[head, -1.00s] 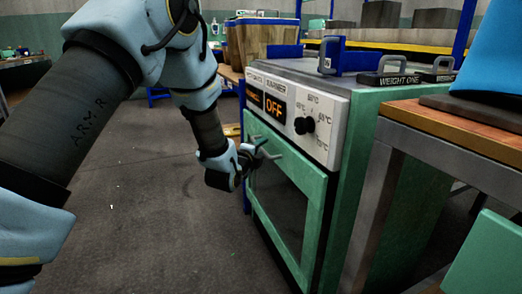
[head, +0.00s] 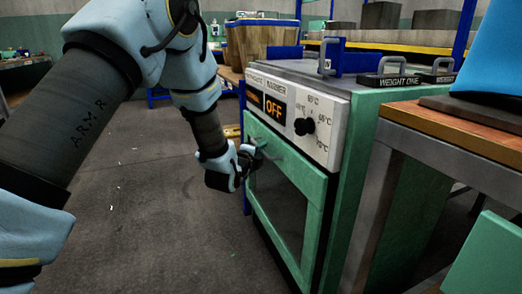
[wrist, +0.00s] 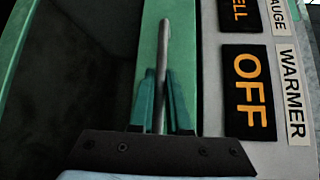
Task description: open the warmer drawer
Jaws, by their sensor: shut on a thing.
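The warmer (head: 355,150) is a green cabinet with a white control panel (head: 318,130), a black knob and displays; one reads OFF. Its green drawer front (head: 312,190) has a dark window and looks shut in the head view. A grey bar handle (wrist: 163,45) runs along the upper part of the front, also seen in the head view (head: 269,154). My gripper (head: 257,156) is at the handle. In the wrist view my teal fingers (wrist: 162,105) stand on either side of the bar, shut on it. The fingertips are small in the head view.
Weights with grey handles (head: 399,80) and a blue bracket (head: 350,62) stand on the warmer's top. A wooden-topped table (head: 470,122) is close on the right. A wooden bin (head: 262,42) is behind. The floor (head: 130,200) left of the warmer is clear.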

